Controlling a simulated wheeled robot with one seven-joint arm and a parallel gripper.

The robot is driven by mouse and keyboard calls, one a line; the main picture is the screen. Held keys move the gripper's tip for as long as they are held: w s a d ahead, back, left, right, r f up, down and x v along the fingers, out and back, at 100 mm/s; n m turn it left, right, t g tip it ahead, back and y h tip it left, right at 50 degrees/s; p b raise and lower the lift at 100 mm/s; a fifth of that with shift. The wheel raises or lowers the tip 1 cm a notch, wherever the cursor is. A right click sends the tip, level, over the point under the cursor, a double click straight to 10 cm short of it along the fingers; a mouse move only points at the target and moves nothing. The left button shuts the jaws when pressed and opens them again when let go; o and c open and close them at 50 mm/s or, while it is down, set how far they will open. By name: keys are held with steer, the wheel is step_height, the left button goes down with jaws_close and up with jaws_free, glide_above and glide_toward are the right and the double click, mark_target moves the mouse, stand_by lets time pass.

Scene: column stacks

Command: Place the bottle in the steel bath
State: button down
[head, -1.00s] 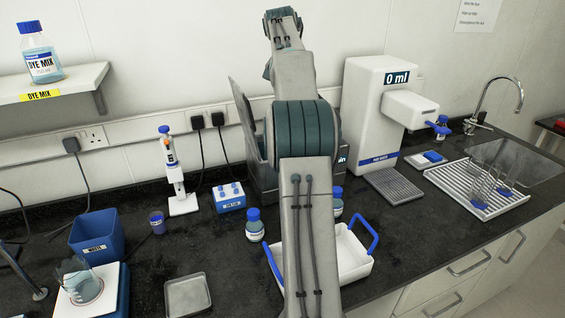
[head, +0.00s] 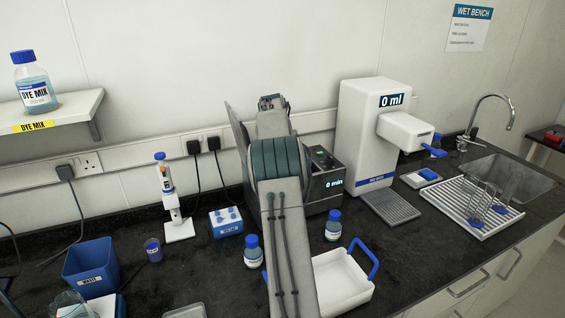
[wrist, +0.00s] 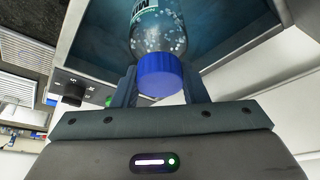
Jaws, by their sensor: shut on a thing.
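The bottle (wrist: 158,32), clear with a white and green label and a blue cap, is held between the fingers of my gripper (wrist: 160,86) in the wrist view. My gripper is shut on it near the cap. The steel bath (head: 322,190) stands behind my arm in the head view, with a "0 min" display and a raised lid (head: 238,122). In the wrist view the bottle shows against the bath's blue-grey interior (wrist: 100,45). I cannot tell whether it touches the bath floor. My arm hides the gripper and bottle in the head view.
Two blue-capped bottles (head: 333,225) (head: 252,251) and a white tray with blue handles (head: 340,285) stand in front of the bath. A white dispenser (head: 372,140) is close on its right. Another bottle (head: 36,85) sits on the shelf.

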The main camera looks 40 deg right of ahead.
steer(key=shift+f, duration=1.5)
steer(key=shift+f, duration=0.2)
steer(key=c, duration=0.9)
jaws_free()
steer(key=shift+o, duration=0.2)
steer(key=shift+r, duration=0.1)
steer(key=b+v, duration=0.1)
steer(key=v, duration=1.1)
steer(key=shift+b, duration=0.35)
steer(key=shift+r, duration=0.1)
